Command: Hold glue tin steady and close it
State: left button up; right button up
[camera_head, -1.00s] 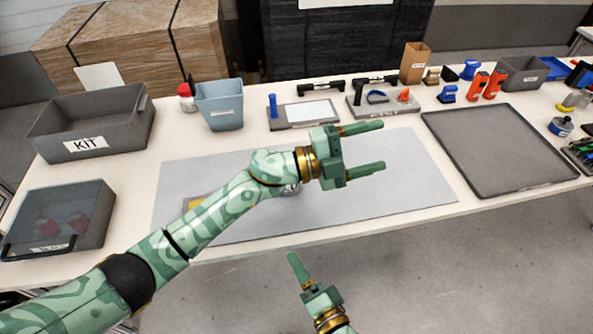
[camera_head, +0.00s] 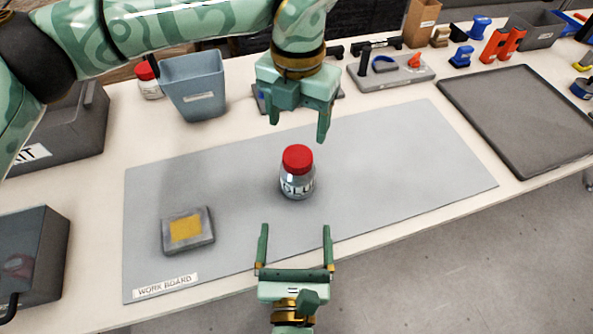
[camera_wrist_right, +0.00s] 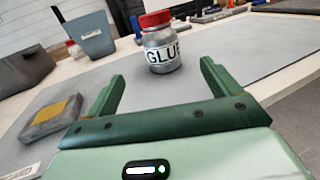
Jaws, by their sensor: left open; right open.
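The glue tin (camera_head: 297,185) is a small grey jar with a "GLUE" label, upright on the grey work board (camera_head: 400,160). Its red lid (camera_head: 297,158) sits on top; I cannot tell how tightly. My left gripper (camera_head: 298,125) is open and empty above and behind the tin, fingers pointing down. My right gripper (camera_head: 294,235) is open and empty in front of the tin, fingers pointing at it and apart from it. In the right wrist view the tin (camera_wrist_right: 163,58) with its red lid (camera_wrist_right: 155,19) stands beyond and between the open fingers (camera_wrist_right: 160,80).
A grey block with a yellow pad (camera_head: 187,230) lies on the board's left. A blue-grey bin (camera_head: 193,85) and another red-capped jar (camera_head: 148,80) stand behind. A dark tray (camera_head: 520,115) is at right. The board right of the tin is clear.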

aim_at(298, 164)
jog(key=w, duration=1.6)
jog(key=shift+w+d, duration=0.15)
jog(key=shift+d, duration=0.05)
